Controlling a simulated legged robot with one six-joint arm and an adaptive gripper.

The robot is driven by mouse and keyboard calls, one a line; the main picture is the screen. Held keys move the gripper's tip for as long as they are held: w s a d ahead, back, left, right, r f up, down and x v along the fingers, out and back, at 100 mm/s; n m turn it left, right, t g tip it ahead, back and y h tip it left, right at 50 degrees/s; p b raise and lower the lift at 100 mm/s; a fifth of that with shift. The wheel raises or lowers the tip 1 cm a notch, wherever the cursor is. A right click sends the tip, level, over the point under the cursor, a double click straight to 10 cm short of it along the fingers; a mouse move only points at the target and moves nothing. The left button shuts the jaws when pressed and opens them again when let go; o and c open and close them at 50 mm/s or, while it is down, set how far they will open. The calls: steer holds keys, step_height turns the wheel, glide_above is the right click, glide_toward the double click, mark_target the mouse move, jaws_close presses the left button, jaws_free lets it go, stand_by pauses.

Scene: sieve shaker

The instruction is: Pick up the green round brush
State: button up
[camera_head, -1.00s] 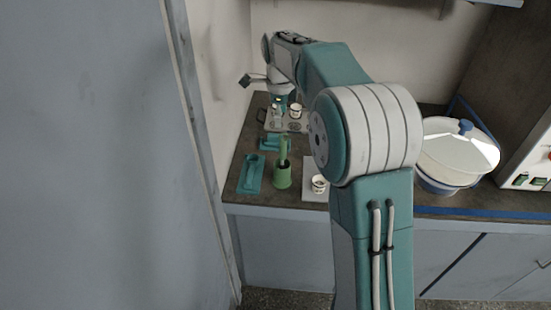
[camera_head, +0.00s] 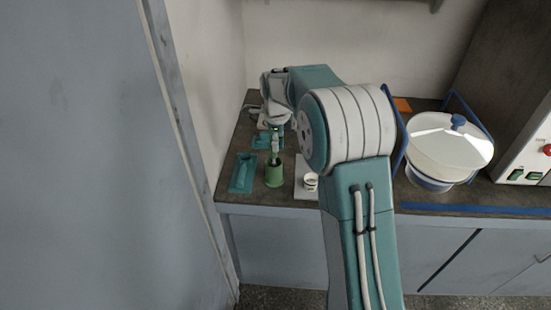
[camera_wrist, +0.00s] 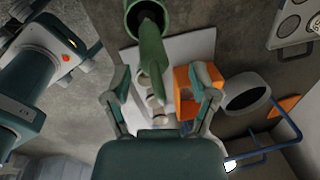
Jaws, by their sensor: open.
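The green round brush (camera_head: 275,158) stands in a green cup (camera_head: 275,177) on the dark worktop. In the wrist view the brush (camera_wrist: 151,55) reaches from the cup (camera_wrist: 133,22) at the top down toward the space between my fingers. My gripper (camera_wrist: 163,92) is open, with its two fingers on either side of the brush's near end. I cannot tell whether they touch it. In the head view my gripper (camera_head: 276,132) hangs just behind and above the cup, partly hidden by my wrist.
A teal tray (camera_head: 243,174) lies left of the cup. A small white cup (camera_head: 311,181) stands on a white board (camera_head: 301,192) to the right. A large white-lidded bowl (camera_head: 440,150) stands further right. An orange object (camera_wrist: 184,92) shows beside my right finger in the wrist view.

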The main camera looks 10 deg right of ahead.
steer(key=shift+a, duration=0.3)
steer(key=c, duration=0.8)
steer(key=shift+a, duration=0.2)
jaws_close()
steer(key=shift+a, duration=0.25)
steer(key=shift+d, duration=0.1)
